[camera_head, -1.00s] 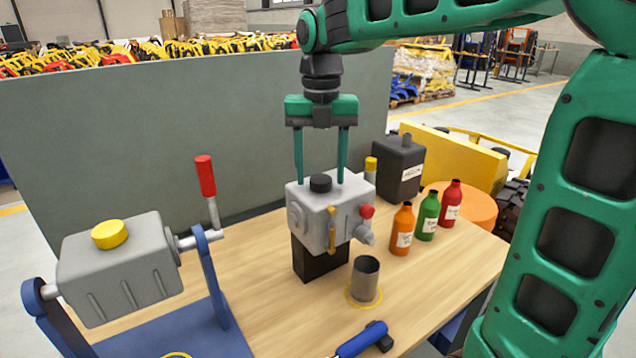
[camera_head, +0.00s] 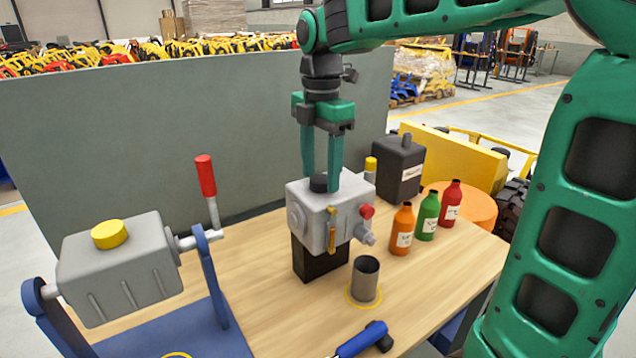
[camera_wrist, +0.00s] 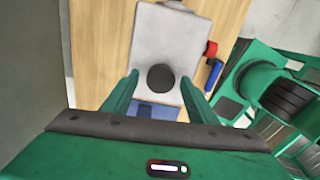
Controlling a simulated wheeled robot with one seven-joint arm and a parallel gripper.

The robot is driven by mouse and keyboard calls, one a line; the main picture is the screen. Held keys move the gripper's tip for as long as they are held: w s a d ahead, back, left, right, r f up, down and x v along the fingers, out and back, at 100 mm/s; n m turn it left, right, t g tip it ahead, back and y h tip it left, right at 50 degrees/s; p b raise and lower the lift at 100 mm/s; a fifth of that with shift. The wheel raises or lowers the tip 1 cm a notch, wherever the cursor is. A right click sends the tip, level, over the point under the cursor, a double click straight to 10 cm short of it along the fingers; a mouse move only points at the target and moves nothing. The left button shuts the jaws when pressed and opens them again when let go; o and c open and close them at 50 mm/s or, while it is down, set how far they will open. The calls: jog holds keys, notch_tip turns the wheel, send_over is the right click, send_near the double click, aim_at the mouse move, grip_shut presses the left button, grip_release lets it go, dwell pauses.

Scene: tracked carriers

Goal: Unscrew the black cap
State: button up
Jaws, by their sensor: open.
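The black cap (camera_head: 319,183) sits on top of a grey box-shaped housing (camera_head: 308,212), which stands on a dark block on the wooden table. My gripper (camera_head: 321,184) is above the housing, pointing down, with its two green fingers apart. In the wrist view the round black cap (camera_wrist: 160,78) lies between the open fingers (camera_wrist: 160,80), with a gap on each side. In the head view the near finger partly covers the cap's right side. I cannot tell whether the fingertips reach down to the cap's height.
The housing carries a red knob (camera_head: 367,211) and a yellow lever (camera_head: 331,232). A metal cup (camera_head: 365,280) stands in front of it. Orange (camera_head: 402,230), green (camera_head: 427,217) and red bottles (camera_head: 450,204) and a dark canister (camera_head: 399,168) are to the right. A grey-blue panel (camera_head: 200,130) stands behind.

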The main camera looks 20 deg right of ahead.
jog(key=m, duration=0.7)
jog(key=shift+m, duration=0.3)
jog(key=m, duration=0.8)
jog(key=shift+r, duration=0.1)
jog(key=c, duration=1)
jog(key=shift+o, duration=0.2)
